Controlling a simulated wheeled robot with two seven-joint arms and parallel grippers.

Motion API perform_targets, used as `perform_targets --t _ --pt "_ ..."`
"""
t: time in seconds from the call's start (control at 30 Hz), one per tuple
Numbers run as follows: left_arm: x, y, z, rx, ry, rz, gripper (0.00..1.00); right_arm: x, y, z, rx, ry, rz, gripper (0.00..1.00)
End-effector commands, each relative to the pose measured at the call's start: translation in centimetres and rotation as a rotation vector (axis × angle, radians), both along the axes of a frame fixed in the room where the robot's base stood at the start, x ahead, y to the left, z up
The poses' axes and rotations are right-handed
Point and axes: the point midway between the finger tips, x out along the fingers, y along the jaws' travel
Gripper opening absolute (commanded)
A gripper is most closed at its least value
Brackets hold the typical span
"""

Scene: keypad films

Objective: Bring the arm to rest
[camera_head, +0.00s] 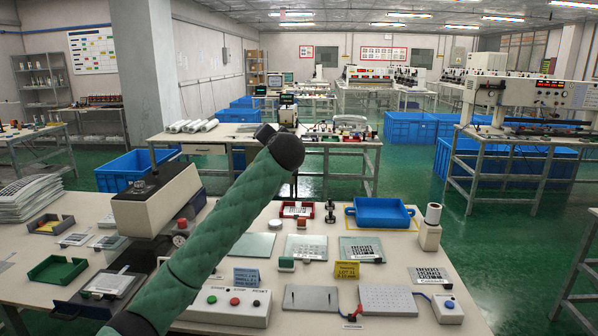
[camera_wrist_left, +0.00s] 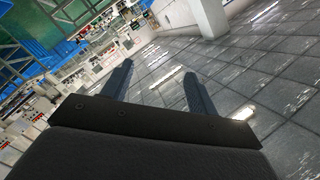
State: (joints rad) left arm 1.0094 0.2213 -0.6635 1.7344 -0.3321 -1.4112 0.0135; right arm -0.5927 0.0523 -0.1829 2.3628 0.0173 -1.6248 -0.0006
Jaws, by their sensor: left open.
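My left arm (camera_head: 215,240) wears a green padded sleeve and rises from the bottom of the head view, across the front table. It ends in a dark rounded joint (camera_head: 285,150) above the table's far side. I cannot make out the fingers in the head view. In the left wrist view my left gripper (camera_wrist_left: 156,78) has its two dark fingers apart, with nothing between them. That view looks towards the ceiling tiles, with the room tilted. My right gripper is not in view.
A second workbench (camera_head: 205,137) stands behind. Open green floor lies to the right.

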Motion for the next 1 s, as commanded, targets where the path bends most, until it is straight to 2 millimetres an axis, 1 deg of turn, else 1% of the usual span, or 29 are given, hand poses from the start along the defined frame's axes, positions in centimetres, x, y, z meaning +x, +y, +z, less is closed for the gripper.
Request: perform_targets --t 0.03,0.1,0.17,0.2,0.4,0.6,0.83,1.0 --pt "-1.3 -0.1 -2.2 -0.035 0.045 -0.016 0.59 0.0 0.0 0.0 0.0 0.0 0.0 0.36" --pt "-3.0 -0.2 -4.7 -0.079 0.103 -0.034 0.59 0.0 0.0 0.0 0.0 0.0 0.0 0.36" --pt "-4.6 -0.2 -6.8 -0.116 0.15 -0.05 0.59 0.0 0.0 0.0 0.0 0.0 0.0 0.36" --pt "-5.5 -0.2 -8.2 -0.141 0.181 -0.061 0.59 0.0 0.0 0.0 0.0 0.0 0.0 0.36" --pt "-10.6 0.1 -14.5 -0.256 0.31 -0.109 0.59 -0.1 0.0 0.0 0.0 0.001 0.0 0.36" --pt "-15.5 0.7 -20.1 -0.356 0.411 -0.149 0.59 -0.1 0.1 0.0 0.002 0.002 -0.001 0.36" --pt "-20.9 1.8 -25.8 -0.459 0.493 -0.18 0.59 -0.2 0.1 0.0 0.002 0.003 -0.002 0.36" --pt "-24.9 2.9 -29.9 -0.523 0.548 -0.177 0.59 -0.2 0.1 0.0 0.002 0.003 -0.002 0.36"
